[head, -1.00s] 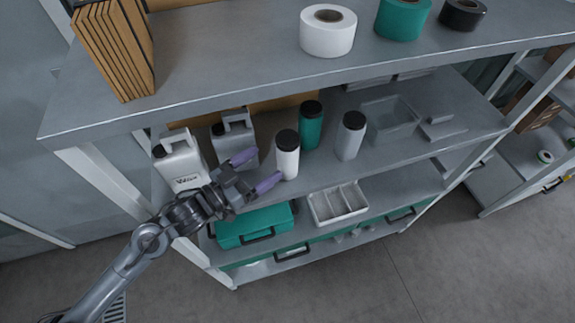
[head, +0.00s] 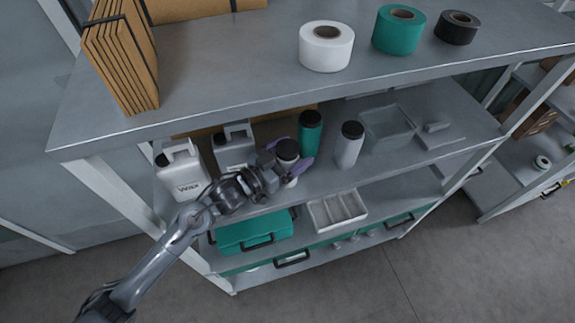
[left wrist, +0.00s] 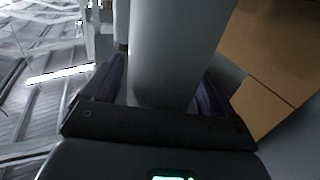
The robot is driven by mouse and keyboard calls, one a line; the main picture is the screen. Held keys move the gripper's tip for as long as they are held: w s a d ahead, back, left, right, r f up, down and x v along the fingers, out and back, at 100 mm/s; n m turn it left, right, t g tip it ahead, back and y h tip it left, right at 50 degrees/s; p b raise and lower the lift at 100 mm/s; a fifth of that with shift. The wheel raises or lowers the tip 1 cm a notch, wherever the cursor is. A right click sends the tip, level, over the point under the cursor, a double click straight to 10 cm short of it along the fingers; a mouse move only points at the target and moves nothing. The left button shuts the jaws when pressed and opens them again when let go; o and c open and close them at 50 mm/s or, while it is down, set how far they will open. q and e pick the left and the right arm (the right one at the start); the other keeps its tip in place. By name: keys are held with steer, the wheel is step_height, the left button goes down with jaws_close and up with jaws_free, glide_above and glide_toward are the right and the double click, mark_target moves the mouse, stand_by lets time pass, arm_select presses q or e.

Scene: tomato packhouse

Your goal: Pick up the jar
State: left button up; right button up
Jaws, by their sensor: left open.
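A white jar with a black lid (head: 287,150) stands on the middle shelf, partly hidden by my left gripper. My left gripper (head: 290,163) is open, with its purple fingers on either side of this jar. In the left wrist view, the pale jar body (left wrist: 172,50) fills the space between the two fingers (left wrist: 160,88). I cannot tell whether the fingers touch it. A green jar (head: 310,132) stands behind it and a grey jar (head: 349,146) to its right, both with black lids. My right gripper is not in view.
The upper shelf board (head: 240,75) overhangs the middle shelf. Two jugs, one white (head: 184,177) and one grey (head: 234,150), stand left of the jar. A grey tray (head: 388,127) is further right. Tape rolls (head: 326,48) and cardboard (head: 122,62) lie on top.

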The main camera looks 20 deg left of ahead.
arm_select(q)
steer(key=shift+w+d, duration=0.15)
steer(key=shift+w, duration=0.05)
steer(key=shift+c, duration=0.3)
steer(key=c, duration=1.3)
